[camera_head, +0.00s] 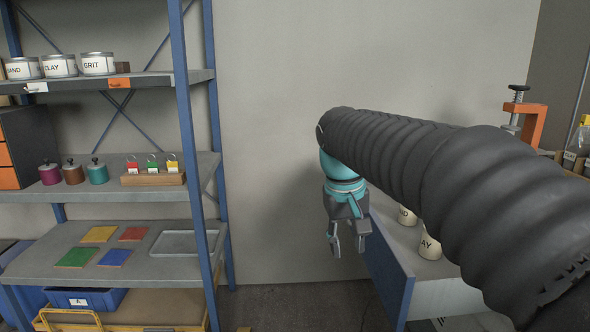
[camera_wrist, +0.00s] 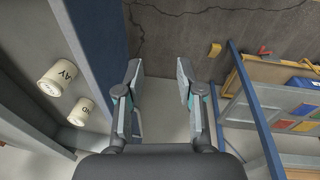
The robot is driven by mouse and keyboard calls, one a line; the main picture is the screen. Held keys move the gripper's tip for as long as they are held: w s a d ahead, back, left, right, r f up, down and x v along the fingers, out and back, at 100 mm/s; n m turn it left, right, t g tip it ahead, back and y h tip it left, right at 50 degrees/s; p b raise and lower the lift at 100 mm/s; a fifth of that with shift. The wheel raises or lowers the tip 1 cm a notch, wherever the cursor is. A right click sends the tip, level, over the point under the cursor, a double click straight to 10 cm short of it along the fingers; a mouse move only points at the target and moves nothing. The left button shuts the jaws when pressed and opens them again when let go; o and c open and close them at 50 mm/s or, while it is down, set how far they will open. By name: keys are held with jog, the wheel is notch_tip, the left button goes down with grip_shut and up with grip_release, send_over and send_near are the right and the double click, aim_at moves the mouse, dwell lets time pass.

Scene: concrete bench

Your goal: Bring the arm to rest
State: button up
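My gripper (camera_head: 348,246) hangs pointing down in the gap between the shelf rack and the grey bench in the head view. Its two fingers stand apart with nothing between them. The wrist view also shows the gripper (camera_wrist: 160,70) open and empty, with bare floor beyond the fingertips. My dark, ribbed arm reaches in from the right in the head view and hides part of the bench.
The blue-and-grey bench (camera_head: 388,262) stands close right of the gripper, with two cream canisters (camera_head: 429,246) partly hidden by my arm. The floor gap between is clear.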

jog(key=s+d+f+t, duration=0.1)
jog(key=s+d+f, duration=0.1)
jog(key=s, duration=0.4)
jog(key=s+d+f+m+t+y, duration=0.1)
jog(key=s+d+f, duration=0.1)
jog(key=s+f, duration=0.2)
jog(key=s+d+f+t, duration=0.1)
jog(key=s+f, duration=0.3)
jog(key=s, duration=0.6)
jog(key=shift+d+m+t, duration=0.3)
jog(key=shift+d+t, duration=0.1)
jog(key=shift+t, duration=0.2)
jog(key=shift+r, duration=0.1)
